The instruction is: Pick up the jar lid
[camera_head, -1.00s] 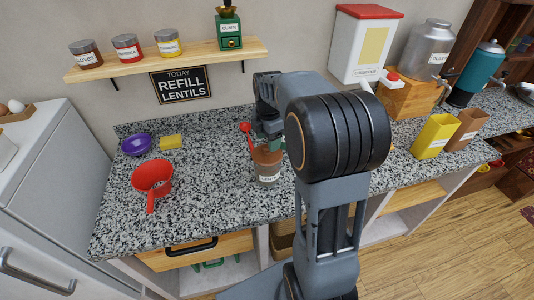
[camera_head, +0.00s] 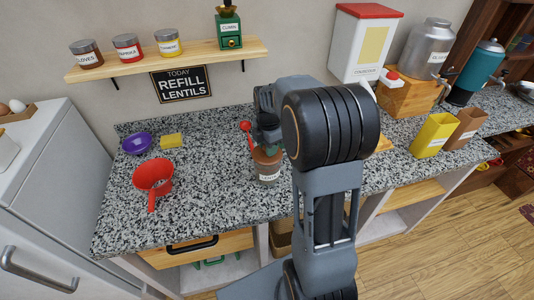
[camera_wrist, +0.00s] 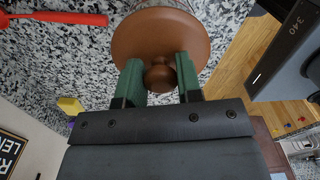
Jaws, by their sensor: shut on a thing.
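The brown jar lid (camera_wrist: 135,38) fills the upper middle of the wrist view, with a round knob (camera_wrist: 160,77) on top. My gripper (camera_wrist: 159,78) has its green fingers shut on the knob, one on each side. In the head view the lid (camera_head: 267,155) shows at the labelled jar (camera_head: 269,178) on the speckled counter, below my gripper (camera_head: 267,143). A strip of the jar shows past the lid's edge in the wrist view. I cannot tell whether the lid rests on the jar or is slightly raised.
A red spoon (camera_wrist: 60,17) lies left of the jar in the wrist view. A dark device (camera_wrist: 290,55) with a display stands close on the right. A red funnel (camera_head: 153,174), purple bowl (camera_head: 137,144) and yellow sponge (camera_head: 171,141) are farther left on the counter (camera_head: 215,215).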

